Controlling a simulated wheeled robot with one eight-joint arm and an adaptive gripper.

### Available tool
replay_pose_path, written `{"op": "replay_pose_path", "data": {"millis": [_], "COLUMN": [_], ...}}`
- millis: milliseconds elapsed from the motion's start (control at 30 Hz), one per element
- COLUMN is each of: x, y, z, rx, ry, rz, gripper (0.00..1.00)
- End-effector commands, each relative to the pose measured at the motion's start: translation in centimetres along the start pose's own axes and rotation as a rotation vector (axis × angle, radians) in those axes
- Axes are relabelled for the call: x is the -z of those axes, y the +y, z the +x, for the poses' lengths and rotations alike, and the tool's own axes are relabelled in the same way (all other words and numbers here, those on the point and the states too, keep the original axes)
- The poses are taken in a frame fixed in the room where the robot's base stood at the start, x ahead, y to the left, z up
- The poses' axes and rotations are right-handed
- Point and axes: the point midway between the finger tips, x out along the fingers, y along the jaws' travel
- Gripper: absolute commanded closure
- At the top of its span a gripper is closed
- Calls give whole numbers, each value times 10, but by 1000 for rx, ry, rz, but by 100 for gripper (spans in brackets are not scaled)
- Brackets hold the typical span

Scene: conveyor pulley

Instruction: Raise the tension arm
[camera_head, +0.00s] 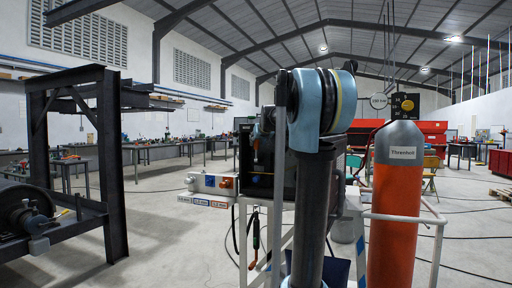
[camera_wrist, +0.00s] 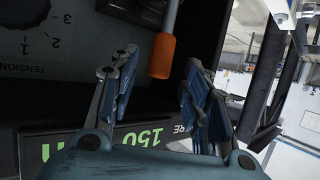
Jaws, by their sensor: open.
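A lever with an orange cylindrical grip (camera_wrist: 162,56) shows at the top middle of the wrist view; I take it for the tension arm. It is on a dark machine, beside a grey panel (camera_wrist: 38,40) marked TENSION with a numbered scale, seen upside down. My gripper (camera_wrist: 159,68) is open, with one blue-padded finger on each side of the grip's lower end in the picture. I cannot tell whether the grip is at finger depth, and no contact shows. In the head view my arm covers much of the dark machine (camera_head: 258,178), and my gripper cannot be made out.
A display with green digits (camera_wrist: 140,138) lies behind the fingers in the wrist view. In the head view, an orange gas cylinder (camera_head: 396,215) stands right of my arm beside a pale rail (camera_head: 437,250). A black frame (camera_head: 112,165) with a pulley (camera_head: 22,212) stands left. Open floor lies between.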

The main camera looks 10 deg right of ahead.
Motion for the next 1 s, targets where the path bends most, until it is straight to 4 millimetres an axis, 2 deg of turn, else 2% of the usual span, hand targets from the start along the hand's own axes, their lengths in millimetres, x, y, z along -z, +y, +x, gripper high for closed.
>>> {"op": "replay_pose_path", "data": {"millis": [100, 333, 500, 800, 867, 1000], "x": [0, 0, 0, 0, 0, 0], "y": [0, 0, 0, 0, 0, 0], "z": [18, 40, 48, 49, 49, 49], "rx": [0, 0, 0, 0, 0, 0], "ry": [0, 0, 0, 0, 0, 0], "rz": [-1, 0, 0, 0, 0, 0], "gripper": [56, 56, 56, 56, 68, 99]}}
